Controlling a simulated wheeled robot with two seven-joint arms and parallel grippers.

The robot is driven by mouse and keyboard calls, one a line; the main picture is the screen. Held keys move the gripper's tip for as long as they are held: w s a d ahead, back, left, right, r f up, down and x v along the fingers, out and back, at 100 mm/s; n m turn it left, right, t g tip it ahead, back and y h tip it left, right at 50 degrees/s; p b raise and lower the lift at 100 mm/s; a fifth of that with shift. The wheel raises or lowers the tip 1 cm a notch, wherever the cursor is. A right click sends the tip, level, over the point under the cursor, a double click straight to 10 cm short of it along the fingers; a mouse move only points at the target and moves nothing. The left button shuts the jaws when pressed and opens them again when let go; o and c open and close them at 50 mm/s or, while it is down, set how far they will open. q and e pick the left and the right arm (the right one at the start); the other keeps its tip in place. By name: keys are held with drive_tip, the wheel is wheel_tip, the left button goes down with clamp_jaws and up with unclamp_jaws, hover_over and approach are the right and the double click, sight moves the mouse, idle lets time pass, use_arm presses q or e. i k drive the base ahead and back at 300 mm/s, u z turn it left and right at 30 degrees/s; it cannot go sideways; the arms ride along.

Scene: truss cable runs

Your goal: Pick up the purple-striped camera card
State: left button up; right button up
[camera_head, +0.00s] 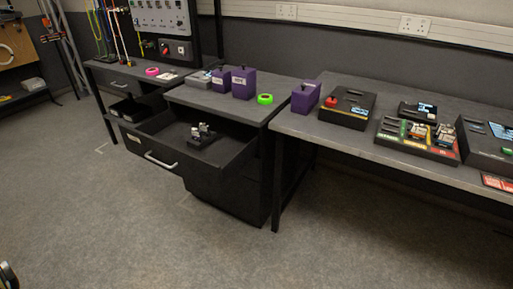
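I cannot make out a purple-striped camera card; any such stripe is too small to tell. Small cards or blocks in white, orange and blue (445,133) sit in a dark tray with coloured sections (388,135) on the right bench.
The right bench (345,137) also holds a black box with a red knob (348,107) and a purple box (305,97). A drawer (165,158) stands open with a small device (202,136) inside. The floor in front is clear.

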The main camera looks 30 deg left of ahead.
sight(197, 136)
drive_tip(key=z, duration=0.3)
drive_tip(key=i, duration=0.4)
drive_tip(key=u, duration=1.05)
drive_tip(key=i, duration=1.3)
drive_tip(key=u, duration=1.35)
